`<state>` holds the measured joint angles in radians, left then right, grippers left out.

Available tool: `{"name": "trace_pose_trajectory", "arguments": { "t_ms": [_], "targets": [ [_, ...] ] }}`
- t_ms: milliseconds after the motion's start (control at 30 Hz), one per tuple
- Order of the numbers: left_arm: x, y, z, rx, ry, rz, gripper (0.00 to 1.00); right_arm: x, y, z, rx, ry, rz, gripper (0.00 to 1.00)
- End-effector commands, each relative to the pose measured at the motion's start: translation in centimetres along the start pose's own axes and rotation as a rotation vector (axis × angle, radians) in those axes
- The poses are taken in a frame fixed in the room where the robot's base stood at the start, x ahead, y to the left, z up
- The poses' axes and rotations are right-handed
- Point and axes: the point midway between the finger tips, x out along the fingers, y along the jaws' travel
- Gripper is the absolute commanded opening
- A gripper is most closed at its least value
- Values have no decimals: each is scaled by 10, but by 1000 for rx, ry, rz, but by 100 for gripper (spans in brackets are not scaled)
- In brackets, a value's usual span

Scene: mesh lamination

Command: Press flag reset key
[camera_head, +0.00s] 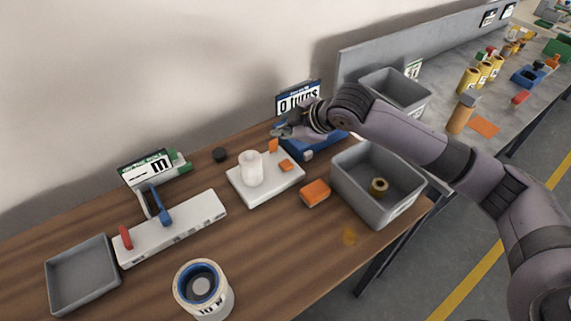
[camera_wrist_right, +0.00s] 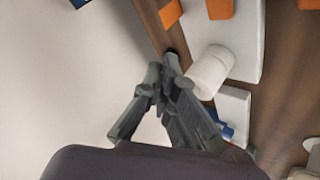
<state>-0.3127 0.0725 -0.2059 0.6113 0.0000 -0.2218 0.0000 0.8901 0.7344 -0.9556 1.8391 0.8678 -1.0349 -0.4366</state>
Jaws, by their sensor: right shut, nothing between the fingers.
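I cannot tell for certain which part is the flag reset key. A blue device (camera_head: 325,147) stands at the back of the wooden table under a sign reading "0 turns" (camera_head: 298,97). My right gripper (camera_head: 280,131) is at the sign's lower edge, above the back of the table, with its fingers together and empty. In the right wrist view the gripper (camera_wrist_right: 162,68) points toward the table's back edge, near a white roll (camera_wrist_right: 210,72). My arm hides part of the blue device. My left gripper is not seen.
A grey bin (camera_head: 405,222) with a brass roll (camera_head: 379,186) stands at the table's right. An orange block (camera_head: 315,193) lies beside it. On the left are a lever base (camera_head: 193,224), a grey tray (camera_head: 83,297) and a white pot (camera_head: 218,303). The wall is close behind.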

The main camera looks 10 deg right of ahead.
Motion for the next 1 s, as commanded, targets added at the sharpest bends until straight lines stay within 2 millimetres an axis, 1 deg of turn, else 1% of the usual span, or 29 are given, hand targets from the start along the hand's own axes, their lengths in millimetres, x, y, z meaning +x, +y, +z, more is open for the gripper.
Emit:
{"name": "trace_pose_trajectory", "arguments": {
  "t_ms": [33,200,333,500,567,733,1000],
  "targets": [
    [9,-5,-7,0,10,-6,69,6,-4,4,0,-1,0,0],
    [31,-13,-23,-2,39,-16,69,18,-14,14,-1,-1,0,0],
    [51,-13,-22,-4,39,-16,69,30,-22,22,-1,-1,1,0],
    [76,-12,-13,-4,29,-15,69,44,-32,32,-1,0,0,0],
    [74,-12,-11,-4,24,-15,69,46,-34,34,1,-2,-2,0],
    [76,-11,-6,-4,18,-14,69,55,-41,40,1,0,-1,0],
    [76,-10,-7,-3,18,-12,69,57,-42,42,0,0,0,0]
  ]
}}
